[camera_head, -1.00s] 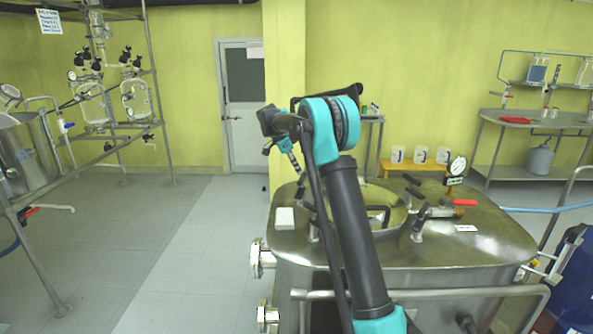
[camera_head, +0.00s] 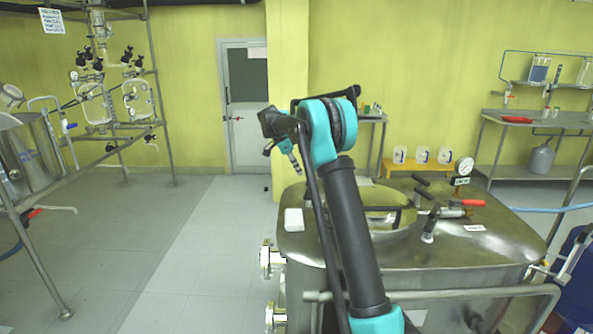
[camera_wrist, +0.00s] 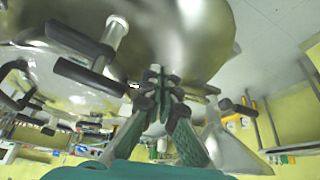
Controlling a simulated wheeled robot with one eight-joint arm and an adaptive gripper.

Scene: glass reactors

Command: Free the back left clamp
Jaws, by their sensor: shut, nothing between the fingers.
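The steel reactor vessel (camera_head: 480,250) stands in front of me with its round lid. Black clamp handles show on the right side of the lid, one (camera_head: 431,222) nearer and one (camera_head: 424,192) farther back. The back left clamp cannot be made out in the head view, where my arm covers part of the lid. In the wrist view my gripper (camera_wrist: 160,76) is shut and empty, its tips in front of the metal lid (camera_wrist: 185,35). Black handles (camera_wrist: 82,75) show left of the tips and another (camera_wrist: 240,108) to the right. I cannot tell which clamp each is.
A pressure gauge (camera_head: 464,166) and a red-handled valve (camera_head: 470,203) stand on the vessel top. A white block (camera_head: 294,220) sits at its left edge. A steel table (camera_head: 545,120) stands at the right wall. The floor left of the vessel is clear.

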